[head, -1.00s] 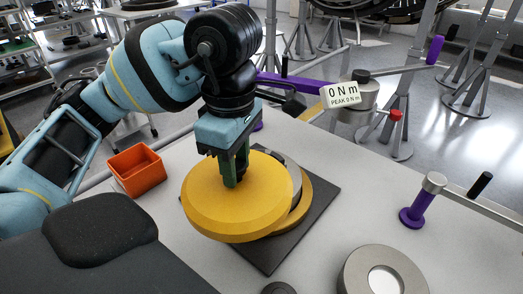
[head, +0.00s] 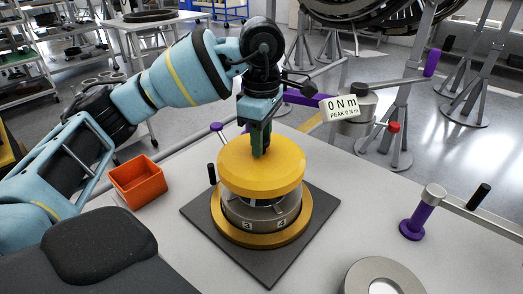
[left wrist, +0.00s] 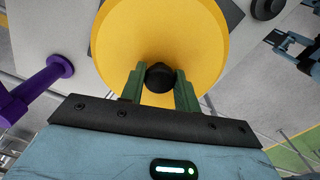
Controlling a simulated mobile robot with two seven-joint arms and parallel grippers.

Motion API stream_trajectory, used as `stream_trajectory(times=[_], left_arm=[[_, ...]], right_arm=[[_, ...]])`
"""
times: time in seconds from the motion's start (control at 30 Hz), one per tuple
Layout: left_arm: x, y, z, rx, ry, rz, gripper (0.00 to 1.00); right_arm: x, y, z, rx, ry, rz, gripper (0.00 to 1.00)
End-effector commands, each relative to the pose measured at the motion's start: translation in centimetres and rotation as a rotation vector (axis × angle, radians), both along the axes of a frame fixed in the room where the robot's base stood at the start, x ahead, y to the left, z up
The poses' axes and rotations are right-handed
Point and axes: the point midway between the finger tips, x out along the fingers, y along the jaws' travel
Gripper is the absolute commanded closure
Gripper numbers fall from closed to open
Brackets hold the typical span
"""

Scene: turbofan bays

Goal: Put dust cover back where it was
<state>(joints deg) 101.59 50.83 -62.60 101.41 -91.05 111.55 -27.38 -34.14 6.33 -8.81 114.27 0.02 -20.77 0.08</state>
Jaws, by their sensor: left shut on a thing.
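The dust cover (head: 262,172) is a round yellow disc with a black knob (left wrist: 160,77) at its centre. My left gripper (head: 260,140) is shut on this knob, with one green finger on each side in the left wrist view (left wrist: 159,85). The cover is held roughly level above a metal ring unit (head: 262,217) marked 3 and 4. A dark gap with a bluish part shows between cover and ring at the front. Contact at the back is hidden. The ring sits on a gold base (head: 262,239). My right gripper does not show.
A black square mat (head: 312,236) lies under the unit on the grey table. An orange bin (head: 139,182) stands to the left. A torque readout (head: 340,108) and arm are behind right. A purple-handled tool (head: 414,222) and a metal ring (head: 358,273) are at right.

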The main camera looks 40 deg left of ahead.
Motion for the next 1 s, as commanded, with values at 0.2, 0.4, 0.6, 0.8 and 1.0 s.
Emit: stream_trajectory(times=[0.2, 0.4, 0.6, 0.8, 1.0], left_arm=[[0.1, 0.1, -2.9, 0.001, 0.0, 0.002, 0.98], [0.1, 0.1, -3.5, -0.001, -0.002, 0.002, 0.98], [0.1, 0.1, -3.7, 0.0, 0.0, 0.002, 0.98], [0.1, 0.1, -4.2, -0.001, 0.0, 0.002, 0.98], [0.1, 0.1, -4.7, -0.001, 0.0, 0.002, 0.98]], right_arm=[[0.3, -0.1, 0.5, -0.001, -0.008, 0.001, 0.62], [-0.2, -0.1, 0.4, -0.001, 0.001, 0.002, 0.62], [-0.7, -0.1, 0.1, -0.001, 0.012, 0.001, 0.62], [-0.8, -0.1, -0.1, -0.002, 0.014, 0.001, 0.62], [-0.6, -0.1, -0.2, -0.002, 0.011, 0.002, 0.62]])
